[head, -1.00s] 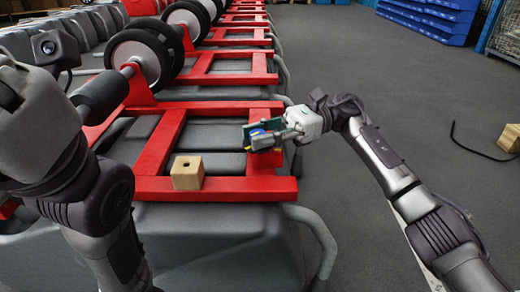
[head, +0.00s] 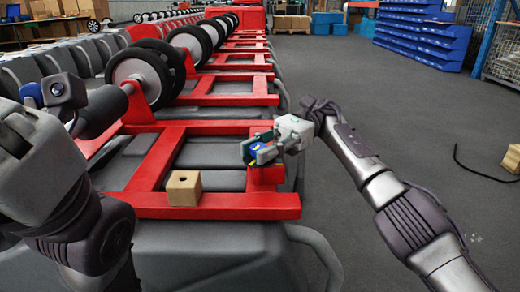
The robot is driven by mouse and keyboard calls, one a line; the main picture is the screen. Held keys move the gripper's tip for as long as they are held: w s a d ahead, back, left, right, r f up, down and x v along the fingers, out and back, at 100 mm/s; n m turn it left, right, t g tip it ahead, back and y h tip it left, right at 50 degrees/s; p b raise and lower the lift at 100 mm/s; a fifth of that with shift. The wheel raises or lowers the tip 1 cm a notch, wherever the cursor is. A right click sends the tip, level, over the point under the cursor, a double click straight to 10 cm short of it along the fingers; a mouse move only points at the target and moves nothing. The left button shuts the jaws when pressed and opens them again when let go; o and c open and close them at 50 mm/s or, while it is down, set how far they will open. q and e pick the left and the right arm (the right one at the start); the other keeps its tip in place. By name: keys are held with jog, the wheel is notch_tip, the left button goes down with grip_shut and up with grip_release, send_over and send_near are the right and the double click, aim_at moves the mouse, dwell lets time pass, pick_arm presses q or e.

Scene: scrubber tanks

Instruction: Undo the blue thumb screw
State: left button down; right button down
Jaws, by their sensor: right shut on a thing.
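The blue thumb screw (head: 247,151) shows as a small blue part between the fingers of my right gripper (head: 256,153), with a bit of yellow below it. The right gripper is shut on it, at the right end of the red frame (head: 225,206), over a short red upright part. The fingers hide much of the screw, and I cannot tell whether it still sits in the frame. My left arm stands at the left edge; its fingers do not show.
A wooden block (head: 184,190) with a hole in it lies on the near red bar, left of my right gripper. More red frames with black wheels (head: 140,75) run back behind. Another wooden block (head: 511,158) and a black cable (head: 478,170) are at the right. Grey floor is open there.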

aim_at(260, 146)
jog(key=shift+f, duration=0.3)
jog(key=c, duration=0.8)
grip_release()
jog(key=shift+r, duration=0.2)
notch_tip(260, 146, up, 10)
jog(key=shift+f, duration=0.1)
